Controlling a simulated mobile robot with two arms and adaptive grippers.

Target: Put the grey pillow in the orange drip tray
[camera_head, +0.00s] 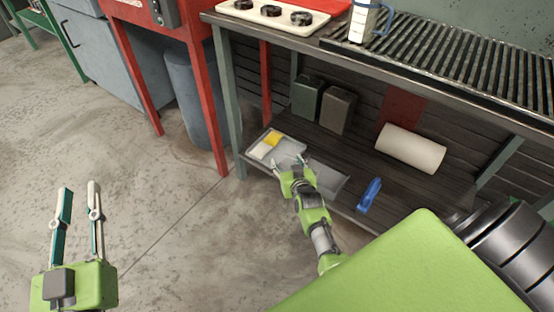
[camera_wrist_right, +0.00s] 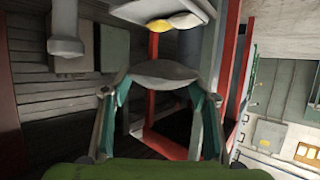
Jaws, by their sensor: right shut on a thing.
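My right gripper (camera_head: 291,166) reaches over the front left of the lower shelf. Its fingers are shut on the grey pillow (camera_wrist_right: 160,74), a pale, rounded thing held between the fingertips in the right wrist view. In the head view the pillow is small and hard to tell from the pale tray behind it. My left gripper (camera_head: 78,188) is open and empty above the floor at the left, its fingers apart. I cannot make out an orange drip tray for certain in either view.
A pale tray (camera_head: 254,158) holding a yellow piece (camera_head: 272,138) and a white piece stands on the lower shelf (camera_head: 365,165). Two dark canisters (camera_head: 338,108), a white roll (camera_head: 411,148) and a blue tool (camera_head: 369,194) are near. Red table legs (camera_head: 207,105) stand to the left.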

